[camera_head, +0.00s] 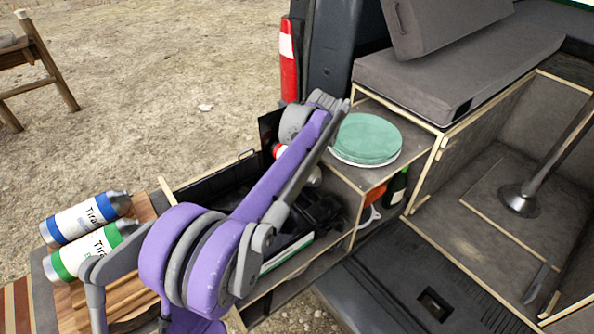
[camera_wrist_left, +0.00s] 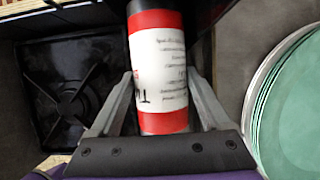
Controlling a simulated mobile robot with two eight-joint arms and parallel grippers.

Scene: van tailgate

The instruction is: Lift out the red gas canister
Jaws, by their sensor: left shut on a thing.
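The red gas canister (camera_wrist_left: 158,22) has red bands around a white label with dark print. In the left wrist view it lies between the two fingers of my left gripper (camera_wrist_left: 160,82), which are closed on its sides. Its far end runs out of the top of that view. In the head view only a small red part of the canister (camera_head: 279,151) shows behind my purple left arm, beside the drawer box. The arm hides the fingers there. Whether the canister still touches the box cannot be told. My right gripper is not in view.
A black stove (camera_wrist_left: 66,92) lies left of the canister in the wrist view. Green plates (camera_head: 366,138) are stacked on the cabinet to the right. Blue-banded (camera_head: 85,217) and green-banded (camera_head: 90,250) canisters lie at left near a wooden board. Cushions (camera_head: 455,62) are behind.

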